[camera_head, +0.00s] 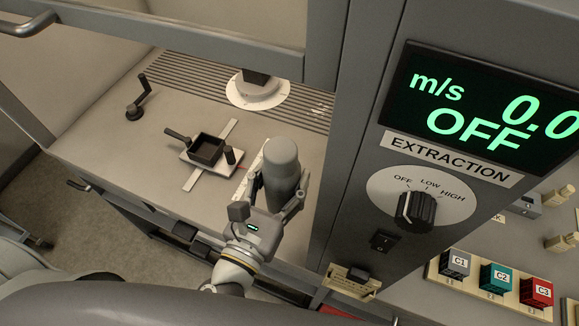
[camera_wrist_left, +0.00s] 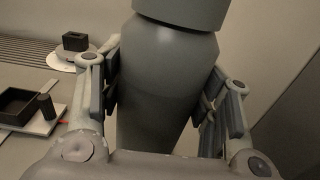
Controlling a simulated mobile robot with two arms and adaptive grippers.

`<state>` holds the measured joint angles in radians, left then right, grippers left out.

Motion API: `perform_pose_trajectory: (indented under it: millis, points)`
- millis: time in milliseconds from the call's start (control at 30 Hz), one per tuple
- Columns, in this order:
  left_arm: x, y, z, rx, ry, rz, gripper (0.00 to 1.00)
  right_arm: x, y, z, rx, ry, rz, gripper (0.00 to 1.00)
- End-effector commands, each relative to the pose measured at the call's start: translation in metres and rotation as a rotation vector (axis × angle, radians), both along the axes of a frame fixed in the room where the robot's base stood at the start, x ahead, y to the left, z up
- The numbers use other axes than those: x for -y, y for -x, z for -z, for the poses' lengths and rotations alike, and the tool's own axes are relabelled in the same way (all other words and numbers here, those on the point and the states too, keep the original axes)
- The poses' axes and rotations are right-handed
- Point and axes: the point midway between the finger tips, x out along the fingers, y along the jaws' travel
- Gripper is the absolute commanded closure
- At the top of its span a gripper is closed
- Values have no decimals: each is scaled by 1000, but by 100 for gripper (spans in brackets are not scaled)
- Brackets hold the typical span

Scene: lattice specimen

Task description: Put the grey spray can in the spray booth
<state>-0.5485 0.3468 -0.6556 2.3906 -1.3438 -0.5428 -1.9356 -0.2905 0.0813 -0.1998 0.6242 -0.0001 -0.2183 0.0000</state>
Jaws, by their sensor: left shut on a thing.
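The grey spray can (camera_head: 281,166) is upright between the fingers of my left gripper (camera_head: 275,200), which is shut on it. In the left wrist view the can (camera_wrist_left: 165,80) fills the middle, with the left gripper's fingers (camera_wrist_left: 160,100) pressed on both sides of it. The spray booth (camera_head: 100,100) is the open-fronted enclosure with a pale floor and a slatted back. The can is at the booth's front opening, by its right side. Whether its base touches the floor is hidden. My right gripper is not in view.
Inside the booth, a black square tray (camera_head: 206,150) sits on a white plate, left of the can. A round white turntable (camera_head: 258,90) stands behind, and a crank handle (camera_head: 136,104) at the left. The booth's right post (camera_head: 345,130) is close. The extraction display (camera_head: 480,110) reads OFF.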

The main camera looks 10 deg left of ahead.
Motion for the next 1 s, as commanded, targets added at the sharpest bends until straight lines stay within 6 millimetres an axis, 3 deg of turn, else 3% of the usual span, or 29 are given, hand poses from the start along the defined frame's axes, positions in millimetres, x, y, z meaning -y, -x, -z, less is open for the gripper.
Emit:
perform_pose_trajectory:
  millis: [200,400,600,1000]
  points:
    - [-5,-46,19,9,-2,-2,79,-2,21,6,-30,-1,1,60]
    - [-9,-89,47,6,-1,-2,79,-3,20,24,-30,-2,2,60]
    - [-11,-112,77,5,-1,-3,79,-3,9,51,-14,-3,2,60]
    - [-13,-130,94,4,0,-2,79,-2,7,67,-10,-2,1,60]
